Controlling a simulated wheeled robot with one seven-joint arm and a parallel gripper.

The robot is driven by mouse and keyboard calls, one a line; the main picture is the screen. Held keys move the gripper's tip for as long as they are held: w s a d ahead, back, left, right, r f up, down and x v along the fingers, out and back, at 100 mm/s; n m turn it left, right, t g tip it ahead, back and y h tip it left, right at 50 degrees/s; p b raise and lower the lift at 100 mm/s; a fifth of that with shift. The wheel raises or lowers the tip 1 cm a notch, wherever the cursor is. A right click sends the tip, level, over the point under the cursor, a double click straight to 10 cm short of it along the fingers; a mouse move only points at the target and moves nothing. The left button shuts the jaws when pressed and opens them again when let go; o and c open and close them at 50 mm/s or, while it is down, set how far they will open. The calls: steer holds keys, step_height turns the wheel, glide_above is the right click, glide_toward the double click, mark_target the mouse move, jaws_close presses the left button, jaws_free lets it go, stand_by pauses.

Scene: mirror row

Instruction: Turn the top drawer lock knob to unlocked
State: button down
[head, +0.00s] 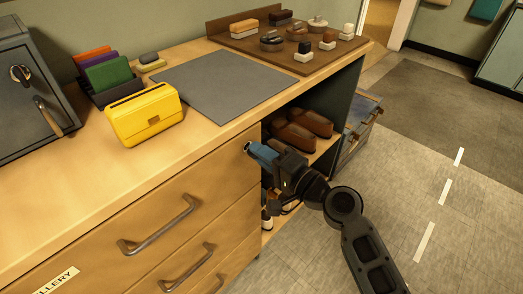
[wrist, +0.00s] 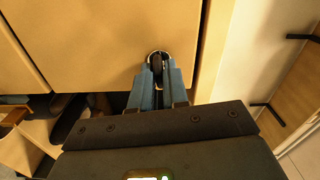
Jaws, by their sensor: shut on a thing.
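The top drawer (head: 165,202) is closed, with a metal bar handle (head: 160,227) on its front. My gripper (head: 247,147) reaches the upper right corner of this drawer front with its blue fingers. In the wrist view my gripper (wrist: 158,70) is shut on the dark lock knob (wrist: 157,60), which sits in a round metal ring on the wooden front. The fingers cover most of the knob, so I cannot tell which way it is turned. In the head view the knob is hidden behind the fingertips.
An open shelf with brown shoes (head: 295,135) is right of the drawers. The floor (head: 450,215) at the right is clear.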

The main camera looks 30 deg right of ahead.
steer(key=shift+m, duration=0.7)
steer(key=c, duration=1.2)
jaws_free()
steer(key=shift+b+v, duration=0.3)
steer(key=shift+v, duration=3.65)
